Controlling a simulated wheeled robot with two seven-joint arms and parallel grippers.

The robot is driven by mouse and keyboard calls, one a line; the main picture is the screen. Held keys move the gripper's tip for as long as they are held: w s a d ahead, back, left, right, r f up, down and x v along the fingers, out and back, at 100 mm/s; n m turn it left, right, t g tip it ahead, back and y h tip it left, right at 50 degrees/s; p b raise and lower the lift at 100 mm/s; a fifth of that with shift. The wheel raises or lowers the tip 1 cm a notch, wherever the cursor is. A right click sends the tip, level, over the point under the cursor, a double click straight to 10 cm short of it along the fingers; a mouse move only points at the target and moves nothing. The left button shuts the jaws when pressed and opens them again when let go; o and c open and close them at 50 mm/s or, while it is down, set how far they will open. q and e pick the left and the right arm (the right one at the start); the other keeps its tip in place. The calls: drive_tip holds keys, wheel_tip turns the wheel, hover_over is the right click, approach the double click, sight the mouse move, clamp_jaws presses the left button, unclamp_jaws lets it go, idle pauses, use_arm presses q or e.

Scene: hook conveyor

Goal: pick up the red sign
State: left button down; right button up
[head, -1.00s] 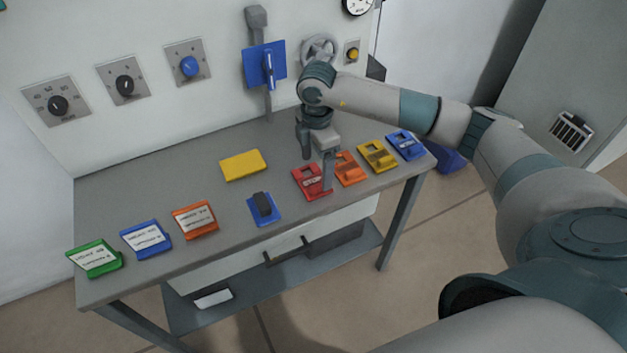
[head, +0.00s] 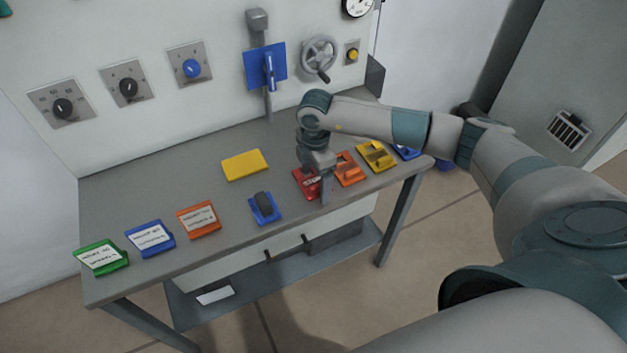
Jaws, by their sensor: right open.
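The red sign (head: 304,183) lies on the grey table near its front edge, right of the middle. My right gripper (head: 313,182) is down over it from above, its fingers open at the sign. One finger shows in front of the sign, and the gripper hides part of it. I cannot tell whether the fingers touch it. My left gripper is not in view.
An orange sign (head: 348,170), a yellow one (head: 376,156) and a blue one (head: 404,152) lie close to the right. A blue block with a dark knob (head: 265,208) lies to the left. A yellow plate (head: 244,165) lies behind. The grey table (head: 140,195) is clear at back left.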

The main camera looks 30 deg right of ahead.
idle(0.3)
drive_tip(key=c, duration=1.1)
drive_tip(key=shift+c, duration=0.2)
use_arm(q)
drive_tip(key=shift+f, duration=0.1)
use_arm(e)
drive_tip(key=shift+r, duration=0.1)
